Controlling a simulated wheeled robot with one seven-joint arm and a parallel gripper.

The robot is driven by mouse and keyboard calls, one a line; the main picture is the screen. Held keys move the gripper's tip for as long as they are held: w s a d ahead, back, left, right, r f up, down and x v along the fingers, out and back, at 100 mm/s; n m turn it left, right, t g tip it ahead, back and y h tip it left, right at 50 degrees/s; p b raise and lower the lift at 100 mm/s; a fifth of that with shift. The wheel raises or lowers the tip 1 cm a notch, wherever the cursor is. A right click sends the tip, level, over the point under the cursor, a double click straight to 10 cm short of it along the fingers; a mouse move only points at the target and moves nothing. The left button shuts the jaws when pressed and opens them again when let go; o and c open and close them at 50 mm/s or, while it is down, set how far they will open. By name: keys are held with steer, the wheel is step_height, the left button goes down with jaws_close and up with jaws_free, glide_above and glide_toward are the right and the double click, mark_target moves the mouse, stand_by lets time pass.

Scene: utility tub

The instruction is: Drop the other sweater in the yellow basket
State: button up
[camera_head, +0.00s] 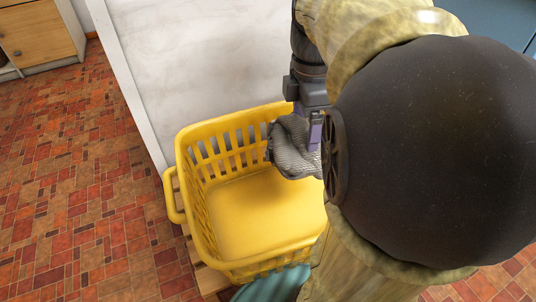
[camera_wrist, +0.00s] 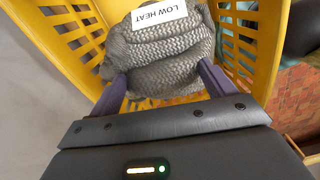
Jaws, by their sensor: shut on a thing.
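A grey knitted sweater (camera_wrist: 158,60) with a white "LOW HEAT" label is bunched between the two purple fingers of my gripper (camera_wrist: 165,88) in the wrist view. In the head view the sweater (camera_head: 292,150) hangs from my gripper (camera_head: 316,132), over the right part of the yellow basket (camera_head: 190,180). The basket's slotted walls (camera_wrist: 50,45) surround the sweater in the wrist view. The visible part of the basket floor is bare. My arm hides the basket's right side. I cannot tell whether the sweater touches the basket.
The basket stands on a wooden slatted surface (camera_head: 207,278) beside a pale wall panel (camera_head: 190,60). A teal thing (camera_head: 272,284) lies in front of the basket, partly hidden. A wooden cabinet (camera_head: 40,32) stands far left. The red tiled floor (camera_head: 85,180) at left is clear.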

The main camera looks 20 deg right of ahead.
steer(key=shift+f+b, duration=0.35)
steer(key=shift+f, duration=0.1)
steer(key=o, duration=1.6)
steer(key=shift+w, duration=0.1)
steer(key=shift+r+p, duration=0.6)
step_height(320, 180, up, 6)
steer(key=p, duration=0.5)
steer(key=shift+r, duration=0.2)
